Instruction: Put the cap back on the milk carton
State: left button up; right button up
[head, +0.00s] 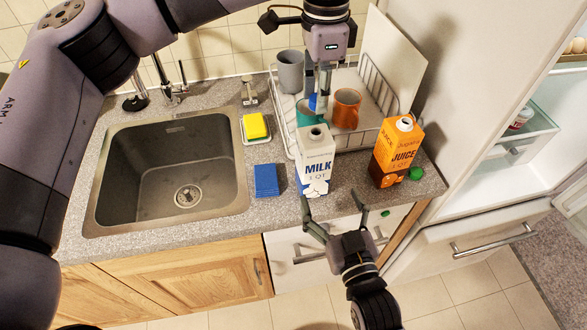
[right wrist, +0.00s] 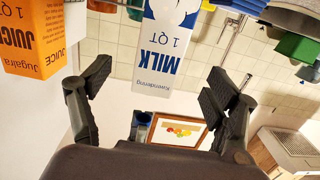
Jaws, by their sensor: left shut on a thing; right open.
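The white and blue milk carton (head: 315,168) stands upright on the counter, with its bare spout on top. My left gripper (head: 319,102) points down just behind and above the spout. It is shut on a small blue cap (head: 312,103), partly hidden by the fingers and apart from the spout. My right gripper (head: 333,203) is open in front of the carton, low by the counter's front edge. In the right wrist view, the milk carton (right wrist: 168,50) appears upside down beyond the gap between the open fingers (right wrist: 157,88), and neither finger seems to touch it.
An orange juice carton (head: 397,150) stands to the right, uncapped, with a green cap (head: 416,174) beside it. Behind is a dish rack (head: 367,78) with an orange mug (head: 346,108). A blue sponge (head: 266,180) and the sink (head: 170,165) lie left.

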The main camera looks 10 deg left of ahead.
pick_arm(q)
jog(key=shift+r+n, duration=0.1)
jog(key=shift+n, duration=0.3)
pick_arm(e)
notch_tip(320, 180, up, 3)
jog(key=shift+s+a+f+t, duration=0.1)
jog(key=shift+a+t, duration=0.05)
jog(key=shift+t, duration=0.15)
pick_arm(q)
jog(key=shift+d, duration=0.1)
pick_arm(e)
jog(key=x, duration=1.2)
jog(key=shift+c, duration=0.2)
jog(key=c, duration=1.7)
pick_arm(q)
send_over(316, 136)
jog(key=shift+f, duration=2.5)
